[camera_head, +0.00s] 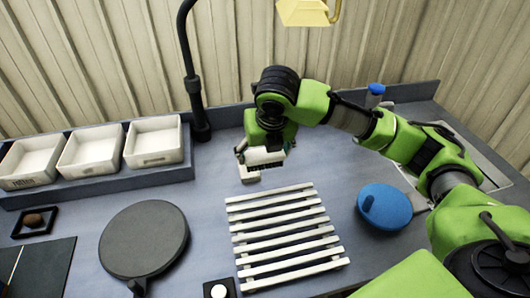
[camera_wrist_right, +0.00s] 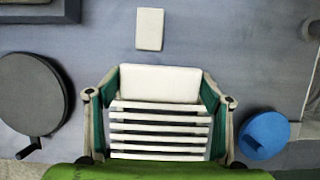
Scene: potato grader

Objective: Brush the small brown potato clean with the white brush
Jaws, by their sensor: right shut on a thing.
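The small brown potato (camera_head: 33,220) lies in a small black square tray (camera_head: 17,233) at the left of the bench in the head view. My right gripper (camera_head: 263,152) is shut on the white brush (camera_head: 264,157) above the bench, behind the slatted rack. In the right wrist view the brush (camera_wrist_right: 160,83) shows as a white block between the two fingers of the gripper (camera_wrist_right: 158,98). My left gripper is not in view. The potato does not show in the wrist view.
A white block (camera_head: 249,175) lies on the bench just beyond the white slatted rack (camera_head: 285,238). A round dark plate (camera_head: 144,238) with a handle stands left of the rack, a blue disc (camera_head: 385,207) right. White bins (camera_head: 92,151) line the back left. A black lamp post (camera_head: 194,80) rises behind.

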